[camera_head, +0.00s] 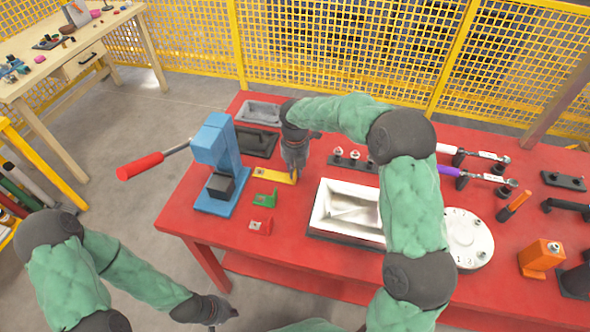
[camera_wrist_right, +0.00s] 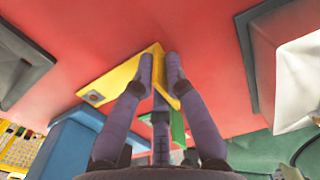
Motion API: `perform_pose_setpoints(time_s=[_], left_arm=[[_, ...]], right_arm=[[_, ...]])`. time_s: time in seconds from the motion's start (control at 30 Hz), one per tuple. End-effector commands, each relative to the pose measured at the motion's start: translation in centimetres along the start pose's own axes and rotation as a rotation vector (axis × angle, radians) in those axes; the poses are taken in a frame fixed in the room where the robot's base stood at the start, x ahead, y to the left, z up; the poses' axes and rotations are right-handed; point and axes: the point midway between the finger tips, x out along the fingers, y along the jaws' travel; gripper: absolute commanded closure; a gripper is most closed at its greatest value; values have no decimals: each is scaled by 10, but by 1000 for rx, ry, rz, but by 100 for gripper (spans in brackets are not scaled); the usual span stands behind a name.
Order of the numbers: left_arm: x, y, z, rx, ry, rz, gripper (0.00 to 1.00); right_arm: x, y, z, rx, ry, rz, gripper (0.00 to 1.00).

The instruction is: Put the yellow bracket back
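The yellow bracket (camera_head: 268,174) lies at the table's left part, right of the blue press and behind the green bracket (camera_head: 265,199). In the right wrist view its flat plate with a hole and its raised flange show (camera_wrist_right: 122,76). My right gripper (camera_head: 294,178) points down at the bracket's right end. In the wrist view its two fingers (camera_wrist_right: 160,62) are close together on either side of the raised flange, and appear shut on it. The bracket seems to be at table level. My left gripper (camera_head: 226,311) is low, off the table's front left; its fingers are too small to read.
A blue press (camera_head: 217,150) with a red handle (camera_head: 139,166) stands left. A red bracket (camera_head: 260,226) lies in front of the green one. Dark trays (camera_head: 256,141) are behind; a white bin (camera_head: 345,210) is right. Bare red table (camera_head: 285,240) shows in front.

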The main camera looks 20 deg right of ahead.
Motion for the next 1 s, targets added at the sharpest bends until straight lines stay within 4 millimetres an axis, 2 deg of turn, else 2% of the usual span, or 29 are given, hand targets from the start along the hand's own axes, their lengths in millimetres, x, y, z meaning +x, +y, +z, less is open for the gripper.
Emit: perform_pose_setpoints(time_s=[0.33,0.47,0.57,0.8,1.0], left_arm=[[0,0,0,0,0,0,100],[-1,0,0,0,0,0,100],[-8,3,0,0,0,0,100],[-28,10,1,0,0,0,100],[-41,15,2,0,0,0,100]], right_arm=[[0,0,0,0,1,0,67],[-6,0,0,0,0,0,67],[-20,0,0,1,-2,2,67],[-69,0,1,-1,-2,1,67],[-103,0,0,0,-1,1,67]])
